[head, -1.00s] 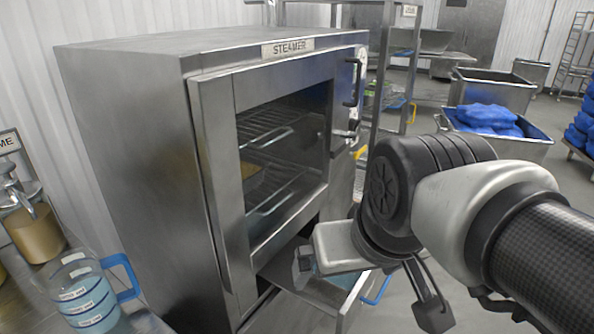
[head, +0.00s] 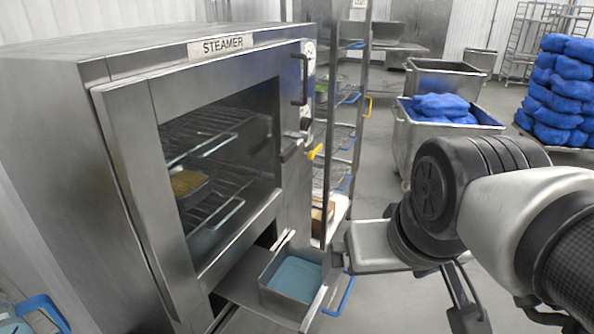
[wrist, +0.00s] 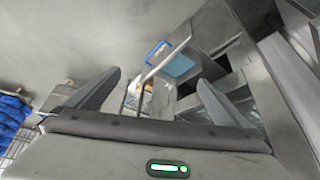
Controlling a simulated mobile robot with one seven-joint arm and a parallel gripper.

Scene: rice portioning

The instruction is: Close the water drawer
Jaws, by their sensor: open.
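The water drawer (head: 236,288) is pulled out below the oven chamber of the steel steamer (head: 60,160). A square pan of blue water (head: 295,277) sits in it, and a blue handle (head: 341,296) is on its front. In the wrist view, the water (wrist: 180,66) and the blue handle (wrist: 157,51) show beyond my fingers. My gripper (head: 338,262) is open and empty, just right of the drawer front. In the wrist view, its two fingers (wrist: 150,95) stand wide apart with nothing between them. I cannot tell whether a finger touches the drawer.
A wire rack (head: 340,140) with trays stands behind the steamer. Steel bins (head: 408,135), one holding blue bags (head: 440,106), are at the back right. More blue bags (head: 560,88) are stacked at far right. The floor (head: 385,310) in front of the drawer looks clear.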

